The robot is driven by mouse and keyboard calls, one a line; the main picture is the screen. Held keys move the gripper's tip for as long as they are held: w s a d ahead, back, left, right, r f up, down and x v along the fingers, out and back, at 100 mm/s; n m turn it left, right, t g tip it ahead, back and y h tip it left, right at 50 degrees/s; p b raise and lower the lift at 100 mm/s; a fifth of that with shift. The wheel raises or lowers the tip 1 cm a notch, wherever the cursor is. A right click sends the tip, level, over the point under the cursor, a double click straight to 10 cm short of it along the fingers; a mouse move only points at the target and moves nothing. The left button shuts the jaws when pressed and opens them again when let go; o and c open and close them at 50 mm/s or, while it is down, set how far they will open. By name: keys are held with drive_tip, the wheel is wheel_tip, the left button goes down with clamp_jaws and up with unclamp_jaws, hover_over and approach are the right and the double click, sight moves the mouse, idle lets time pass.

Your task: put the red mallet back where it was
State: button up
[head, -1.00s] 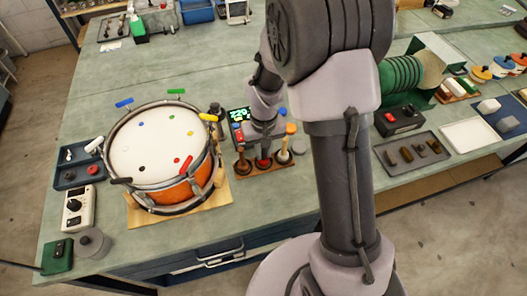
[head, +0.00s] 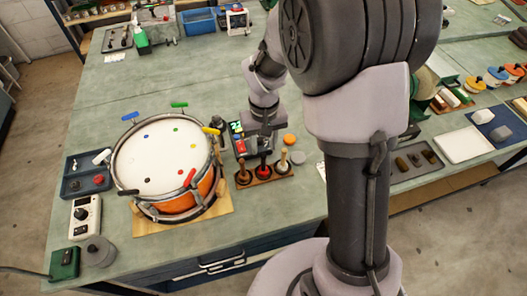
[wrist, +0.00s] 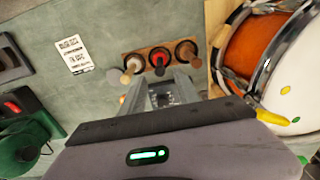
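The red mallet (head: 264,161) stands upright in the middle place of a small wooden rack (head: 276,177), between a brown-handled mallet (head: 243,167) and a pale one (head: 284,159). My gripper (head: 264,143) is above the red mallet, pointing down. In the wrist view, the red mallet (wrist: 159,61) shows just beyond the tips of my gripper (wrist: 166,82). The fingers look spread, with nothing clearly held between them. The lower end of the red mallet is hard to make out in its dark seat.
A drum (head: 163,158) with coloured tabs stands on a wooden board left of the rack. A grey tray (head: 413,160) is at the right. Bench in front of the rack is clear.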

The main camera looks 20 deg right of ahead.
drive_tip(key=s+r+m+t, duration=0.1)
drive_tip(key=s+r, duration=0.2)
drive_tip(key=r, duration=0.7)
drive_tip(key=s+a+r+m+t+y, duration=0.1)
drive_tip(key=s+a+r+t, duration=0.1)
drive_tip(key=s+r, duration=0.3)
drive_tip(key=s+a+r+m+t+y, duration=0.1)
drive_tip(key=s+r, duration=0.4)
drive_tip(key=s, duration=0.6)
drive_tip(key=shift+a+m+t, duration=0.45)
drive_tip(key=shift+m+t, duration=0.25)
drive_tip(key=shift+t, duration=0.1)
drive_tip(key=shift+w+r, duration=0.1)
wheel_tip(320, 180, down, 7)
drive_tip(key=b, duration=0.6)
drive_tip(key=shift+r, duration=0.1)
drive_tip(key=shift+o, duration=0.4)
